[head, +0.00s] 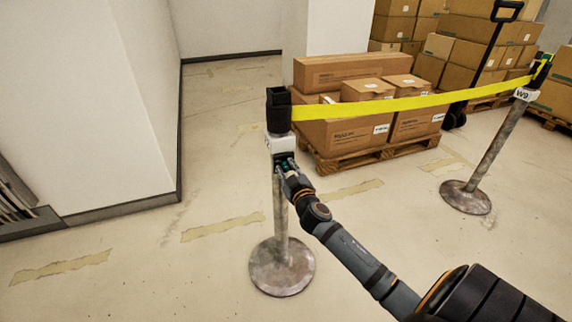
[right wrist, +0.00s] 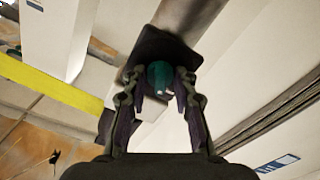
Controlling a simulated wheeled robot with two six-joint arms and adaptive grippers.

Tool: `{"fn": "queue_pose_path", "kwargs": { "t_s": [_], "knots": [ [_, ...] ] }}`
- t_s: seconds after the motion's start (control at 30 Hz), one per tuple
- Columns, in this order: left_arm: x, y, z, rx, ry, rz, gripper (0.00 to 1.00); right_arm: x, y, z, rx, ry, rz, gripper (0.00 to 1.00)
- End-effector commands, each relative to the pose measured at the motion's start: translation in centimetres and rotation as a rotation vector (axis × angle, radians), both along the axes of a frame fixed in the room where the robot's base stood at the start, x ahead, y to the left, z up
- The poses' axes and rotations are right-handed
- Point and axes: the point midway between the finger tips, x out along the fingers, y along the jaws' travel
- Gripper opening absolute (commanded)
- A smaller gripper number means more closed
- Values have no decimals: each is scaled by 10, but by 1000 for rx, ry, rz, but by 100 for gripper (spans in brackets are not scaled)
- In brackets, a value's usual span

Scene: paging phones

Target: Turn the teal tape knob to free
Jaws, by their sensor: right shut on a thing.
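In the head view the post's black head (head: 279,110) stands above a white collar (head: 281,143), and my gripper mostly covers the knob. My right gripper (head: 286,165) reaches the post just below the collar. It also shows in the right wrist view (right wrist: 160,88), shut on the teal knob with one finger on each side. The knob's marking is too small to read. My left gripper is in neither view.
A yellow tape (head: 400,105) runs from the near post to a far post (head: 492,140) marked W9. Boxes on a pallet (head: 375,155) stand behind the tape. A white wall (head: 90,100) is at left. The floor around the near post's round base (head: 282,275) is clear.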

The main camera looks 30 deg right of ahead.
Motion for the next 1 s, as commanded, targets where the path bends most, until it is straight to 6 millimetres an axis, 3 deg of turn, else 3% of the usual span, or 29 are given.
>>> {"fn": "queue_pose_path", "kwargs": {
  "t_s": [0.4, 1.0],
  "knots": [
    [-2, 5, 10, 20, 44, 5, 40, 0, 1, 1, -233, 55, 1, 0],
    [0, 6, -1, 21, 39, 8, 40, 0, 1, 0, -289, 68, 1, 0]
  ]
}}
